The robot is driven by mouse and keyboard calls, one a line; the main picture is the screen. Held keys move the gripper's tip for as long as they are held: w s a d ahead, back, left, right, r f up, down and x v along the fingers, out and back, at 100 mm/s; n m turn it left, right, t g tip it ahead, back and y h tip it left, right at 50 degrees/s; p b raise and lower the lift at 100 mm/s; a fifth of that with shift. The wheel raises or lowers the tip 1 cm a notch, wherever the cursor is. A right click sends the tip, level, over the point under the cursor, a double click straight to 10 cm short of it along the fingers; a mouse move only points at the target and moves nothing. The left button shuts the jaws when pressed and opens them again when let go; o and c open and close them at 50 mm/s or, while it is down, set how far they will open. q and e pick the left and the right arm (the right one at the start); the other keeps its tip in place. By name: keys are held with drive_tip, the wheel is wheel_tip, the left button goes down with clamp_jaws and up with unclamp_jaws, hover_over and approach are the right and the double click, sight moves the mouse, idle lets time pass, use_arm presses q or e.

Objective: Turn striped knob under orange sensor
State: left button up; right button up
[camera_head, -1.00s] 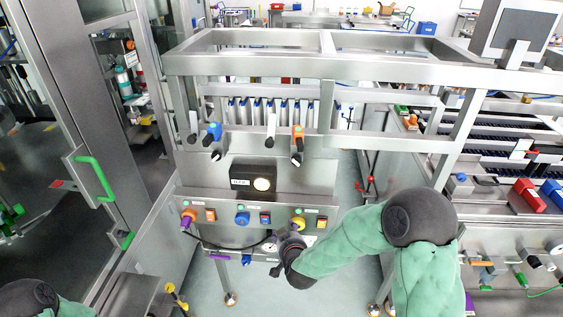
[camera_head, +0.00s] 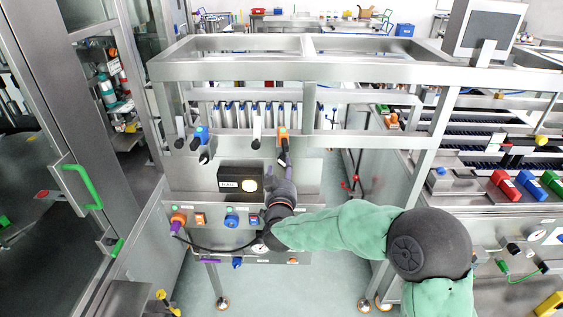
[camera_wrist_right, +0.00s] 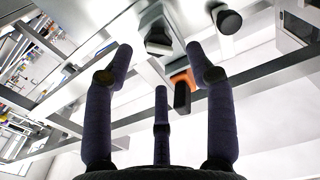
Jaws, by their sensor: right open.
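The orange sensor (camera_head: 282,132) sits on the upper rail of the steel frame, with a dark knob-like part (camera_head: 284,158) just below it. Stripes on that part cannot be made out. In the right wrist view an orange block (camera_wrist_right: 182,76) with a black end (camera_wrist_right: 182,97) shows between the fingers. My right gripper (camera_head: 279,174) points up the panel, just below the dark part. Its three dark fingers (camera_wrist_right: 162,75) are spread and hold nothing. Contact is not visible. My left gripper is out of view.
A black box with a round light (camera_head: 240,183) is left of my right gripper. A blue sensor (camera_head: 201,134) is farther left on the rail. Below is a row of knobs and switches (camera_head: 232,218) with a black cable. A glass door with a green handle (camera_head: 83,186) stands left.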

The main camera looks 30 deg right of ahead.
sight(282, 163)
drive_tip(key=x, duration=0.6)
